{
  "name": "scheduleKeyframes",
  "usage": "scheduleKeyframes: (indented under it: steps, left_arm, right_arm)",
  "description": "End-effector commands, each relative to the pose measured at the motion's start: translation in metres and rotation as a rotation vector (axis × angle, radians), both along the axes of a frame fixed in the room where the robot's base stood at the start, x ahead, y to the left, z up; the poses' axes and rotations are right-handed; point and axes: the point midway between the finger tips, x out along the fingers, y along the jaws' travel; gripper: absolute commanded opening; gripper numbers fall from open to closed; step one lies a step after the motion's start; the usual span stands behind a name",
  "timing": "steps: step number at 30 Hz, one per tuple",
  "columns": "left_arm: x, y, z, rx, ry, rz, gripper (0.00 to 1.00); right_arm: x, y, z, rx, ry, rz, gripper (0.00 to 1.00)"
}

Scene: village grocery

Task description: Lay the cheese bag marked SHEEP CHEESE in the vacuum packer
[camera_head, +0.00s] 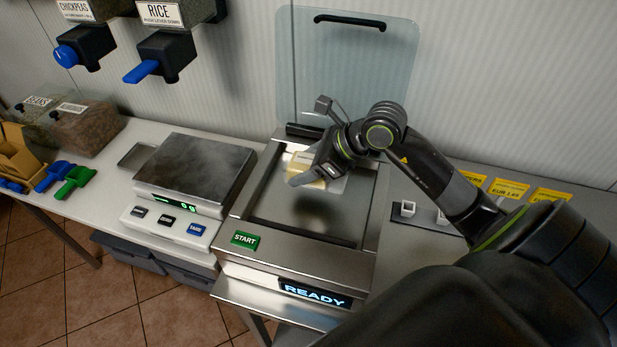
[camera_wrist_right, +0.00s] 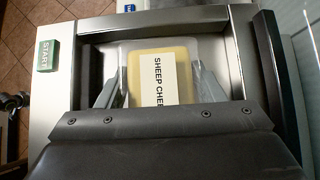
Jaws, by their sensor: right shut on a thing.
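The cheese bag (camera_wrist_right: 140,62) is a clear bag with a yellow block and a white label reading "SHEEP CHE…"; the rest of the label is hidden. My right gripper (camera_wrist_right: 158,92) is shut on it. In the head view the right gripper (camera_head: 303,176) and the cheese bag (camera_head: 302,162) are over the chamber of the vacuum packer (camera_head: 300,212), toward its back. I cannot tell whether the bag touches the chamber floor. The packer's clear lid (camera_head: 350,75) stands open, and its display reads READY. My left gripper is not in view.
A green START button (camera_head: 245,240) is on the packer's front left. A scale (camera_head: 195,170) reading 0 g stands to the left. Dispensers (camera_head: 165,45) hang above left. Yellow price tags (camera_head: 508,189) are at the right. The chamber front is clear.

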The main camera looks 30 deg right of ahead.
Motion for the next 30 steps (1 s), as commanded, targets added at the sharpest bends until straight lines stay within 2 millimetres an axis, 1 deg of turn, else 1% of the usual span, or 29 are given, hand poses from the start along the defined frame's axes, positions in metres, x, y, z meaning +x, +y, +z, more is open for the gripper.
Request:
scheduleKeyframes:
  steps: [1, 7, 12, 15, 21, 25, 26, 30]
  left_arm:
    - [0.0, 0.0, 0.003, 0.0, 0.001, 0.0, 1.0]
    - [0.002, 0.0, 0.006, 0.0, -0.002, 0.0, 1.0]
    - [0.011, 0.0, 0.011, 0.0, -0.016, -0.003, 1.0]
    - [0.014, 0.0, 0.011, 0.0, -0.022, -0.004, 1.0]
    - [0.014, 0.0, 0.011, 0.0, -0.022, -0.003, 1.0]
    - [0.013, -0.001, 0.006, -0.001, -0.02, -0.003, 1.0]
    - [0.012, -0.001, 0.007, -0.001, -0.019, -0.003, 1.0]
    - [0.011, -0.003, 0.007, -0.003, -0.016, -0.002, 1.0]
  right_arm:
    - [-0.001, 0.001, -0.006, 0.002, 0.002, -0.001, 0.32]
    - [0.0, 0.001, -0.025, 0.003, 0.001, -0.001, 0.32]
    - [0.0, 0.001, -0.048, 0.002, 0.001, -0.001, 0.32]
    - [0.0, 0.0, -0.053, -0.001, -0.002, 0.001, 0.32]
    - [0.0, 0.0, -0.053, -0.002, -0.003, 0.001, 0.32]
    - [0.0, 0.0, -0.057, -0.002, -0.003, 0.001, 0.32]
    - [0.0, 0.0, -0.056, -0.002, -0.001, 0.001, 0.66]
    - [0.0, 0.0, -0.055, -0.002, -0.001, 0.001, 0.83]
